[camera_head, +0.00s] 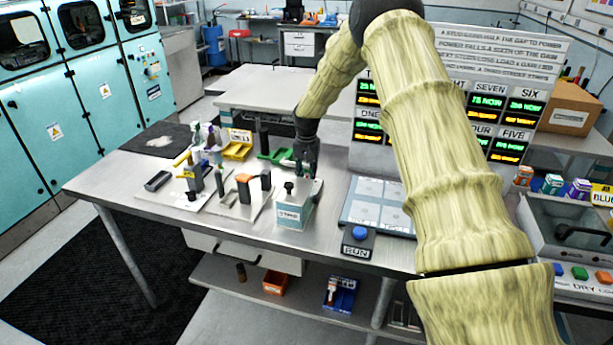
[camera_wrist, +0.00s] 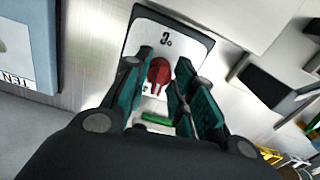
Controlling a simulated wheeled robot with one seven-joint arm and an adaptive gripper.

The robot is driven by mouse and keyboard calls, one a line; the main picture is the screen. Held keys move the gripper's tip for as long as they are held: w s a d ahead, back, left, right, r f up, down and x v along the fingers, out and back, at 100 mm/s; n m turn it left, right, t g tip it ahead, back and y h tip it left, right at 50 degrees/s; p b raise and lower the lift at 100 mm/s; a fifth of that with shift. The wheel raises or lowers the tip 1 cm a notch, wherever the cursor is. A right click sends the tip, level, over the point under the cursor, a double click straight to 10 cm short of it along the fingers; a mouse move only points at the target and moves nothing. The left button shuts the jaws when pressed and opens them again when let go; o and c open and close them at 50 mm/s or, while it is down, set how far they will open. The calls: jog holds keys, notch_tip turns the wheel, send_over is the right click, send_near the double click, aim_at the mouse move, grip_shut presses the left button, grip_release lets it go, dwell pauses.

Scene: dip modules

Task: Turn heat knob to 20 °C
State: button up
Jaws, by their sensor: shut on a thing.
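My gripper (camera_head: 304,168) points down over the back of a small white-and-blue box (camera_head: 292,214) on the metal bench in the head view. In the wrist view, a red knob (camera_wrist: 159,72) sits on a white, black-edged panel (camera_wrist: 150,33) with a dark upside-down "°C" mark. The dark green fingers of my gripper (camera_wrist: 165,88) are on either side of the knob and closed on it. The fingers hide part of the panel, and I cannot read the temperature setting. In the head view the knob is hidden by my gripper.
A blue RUN button (camera_head: 359,234) and a flat grey-blue pad (camera_head: 378,205) are right of the box. A board with small modules (camera_head: 242,190) stands left of it. A green holder (camera_head: 275,156) and a yellow tray (camera_head: 238,151) are behind. The bench's front-left corner is clear.

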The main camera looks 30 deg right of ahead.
aim_at(308, 176)
jog(key=n, duration=0.5)
jog(key=shift+d+n+b, duration=0.1)
jog(key=shift+n+b, duration=0.2)
jog(key=shift+b, duration=0.05)
jog(key=n, duration=0.9)
jog(key=shift+d+n+b, duration=0.2)
jog(key=shift+n+b, duration=0.1)
jog(key=shift+n, duration=2.3)
jog(key=shift+r, duration=0.1)
jog(key=o, duration=1)
jog(key=shift+o, duration=0.2)
notch_tip(308, 176, up, 12)
